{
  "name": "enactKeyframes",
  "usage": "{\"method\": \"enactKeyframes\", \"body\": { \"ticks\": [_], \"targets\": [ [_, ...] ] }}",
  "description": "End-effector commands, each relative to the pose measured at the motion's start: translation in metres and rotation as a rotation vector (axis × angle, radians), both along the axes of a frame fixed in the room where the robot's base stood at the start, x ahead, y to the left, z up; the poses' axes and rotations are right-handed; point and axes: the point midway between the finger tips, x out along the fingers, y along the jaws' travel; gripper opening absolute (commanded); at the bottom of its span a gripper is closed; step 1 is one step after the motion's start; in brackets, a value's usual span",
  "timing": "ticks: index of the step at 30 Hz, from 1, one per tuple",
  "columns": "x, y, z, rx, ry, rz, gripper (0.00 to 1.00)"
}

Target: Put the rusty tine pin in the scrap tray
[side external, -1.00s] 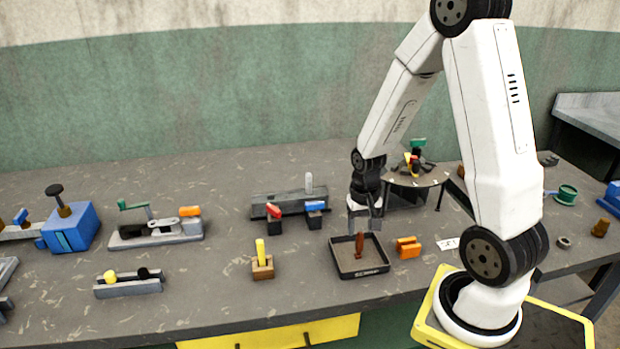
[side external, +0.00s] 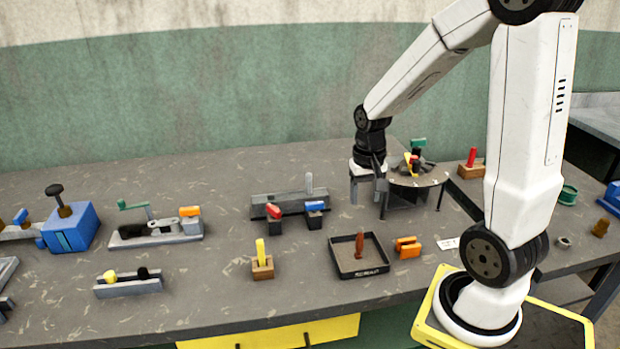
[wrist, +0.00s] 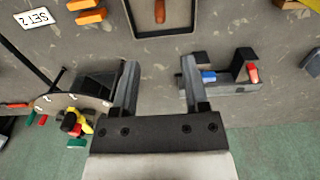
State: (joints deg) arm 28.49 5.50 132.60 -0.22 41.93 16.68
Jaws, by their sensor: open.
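The rusty tine pin (side external: 360,240) is a reddish-brown pin inside the square black scrap tray (side external: 358,275), near the tray's middle. In the side view it appears to stand roughly upright there. The pin also shows in the wrist view (wrist: 159,11), at the top edge, partly cut off with the tray (wrist: 165,33). My gripper (side external: 367,200) is open and empty, behind the tray and above the table. In the wrist view its two fingers (wrist: 158,72) are spread with bare table between them.
A grey rack with red and blue clips (side external: 290,202) stands left of my gripper. A round stand (side external: 425,181) with coloured parts is close on the right. Orange blocks (side external: 407,247) and a yellow pin in a wooden block (side external: 262,262) flank the tray.

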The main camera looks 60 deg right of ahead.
Motion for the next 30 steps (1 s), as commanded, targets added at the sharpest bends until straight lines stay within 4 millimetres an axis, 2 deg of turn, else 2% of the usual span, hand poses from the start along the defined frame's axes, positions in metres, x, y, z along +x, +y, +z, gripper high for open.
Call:
{"method": "enactKeyframes", "body": {
  "ticks": [14, 19, 23, 30],
  "targets": [
    [0.000, 0.000, 0.000, -0.001, -0.001, 0.000, 0.58],
    [0.002, 0.006, -0.001, -0.005, -0.009, 0.034, 0.58],
    [0.007, 0.023, -0.005, -0.015, -0.031, 0.120, 0.58],
    [0.015, 0.079, -0.015, -0.048, -0.107, 0.407, 0.58]
  ]
}}
